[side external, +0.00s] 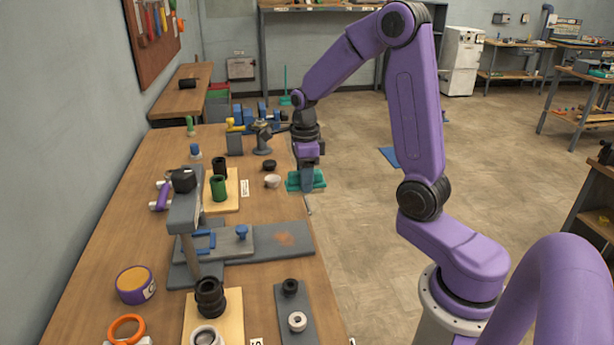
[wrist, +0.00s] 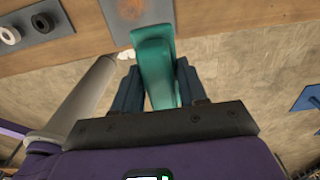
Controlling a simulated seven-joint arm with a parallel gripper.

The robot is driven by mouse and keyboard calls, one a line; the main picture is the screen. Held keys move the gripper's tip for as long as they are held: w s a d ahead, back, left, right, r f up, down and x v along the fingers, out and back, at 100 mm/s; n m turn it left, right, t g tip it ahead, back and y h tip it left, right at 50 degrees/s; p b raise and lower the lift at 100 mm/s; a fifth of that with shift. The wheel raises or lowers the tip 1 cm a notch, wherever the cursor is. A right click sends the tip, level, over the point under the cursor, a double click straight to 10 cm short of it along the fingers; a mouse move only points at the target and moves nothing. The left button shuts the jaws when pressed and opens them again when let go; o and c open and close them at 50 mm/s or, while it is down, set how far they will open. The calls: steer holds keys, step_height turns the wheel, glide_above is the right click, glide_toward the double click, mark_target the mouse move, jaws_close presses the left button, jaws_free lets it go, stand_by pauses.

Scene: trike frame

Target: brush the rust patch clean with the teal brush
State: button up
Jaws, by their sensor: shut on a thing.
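The teal brush (side external: 319,179) is between the fingers of my gripper (side external: 307,186), at the right edge of the workbench in the side view. In the wrist view my gripper (wrist: 158,88) is shut on the brush (wrist: 155,60), whose long body points away from the palm. The bristles cannot be made out. The rust patch (side external: 284,239) is an orange-brown stain on the right end of a grey plate, nearer the side camera than the brush. It also shows in the wrist view (wrist: 130,10), beyond the brush's far end. Brush and patch are apart in the side view.
A grey post stand with a black top (side external: 184,181) rises left of the plate. A blue knob (side external: 241,231) sits on the plate near the patch. A green cylinder (side external: 219,187), a white bowl (side external: 272,181) and black rings (side external: 210,296) stand on the bench.

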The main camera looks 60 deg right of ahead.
steer(key=shift+w+a+f, duration=0.75)
steer(key=shift+w+f, duration=0.15)
steer(key=shift+f, duration=0.9)
steer(key=shift+w+a+f, duration=0.7)
steer(key=shift+w+f, duration=0.25)
steer(key=shift+f, duration=0.85)
steer(key=shift+w+a+f, duration=0.75)
steer(key=shift+w+f, duration=0.15)
steer(key=shift+f, duration=0.9)
steer(key=shift+s+a+f, duration=0.1)
steer(key=shift+a+f, duration=0.05)
steer(key=shift+f, duration=0.2)
steer(key=shift+c, duration=0.4)
steer(key=shift+s+a+f, duration=0.1)
steer(key=shift+s+a, duration=2.65)
steer(key=shift+w+d, duration=2.85)
steer(key=shift+d, duration=0.05)
steer(key=shift+s+d, duration=0.15)
steer(key=shift+d, duration=0.1)
steer(key=shift+s+a, duration=2.9)
steer(key=shift+a, duration=0.05)
steer(key=shift+w+d, duration=2.95)
steer(key=shift+d, duration=0.05)
step_height(320, 180, up, 8)
steer(key=shift+s, duration=0.1)
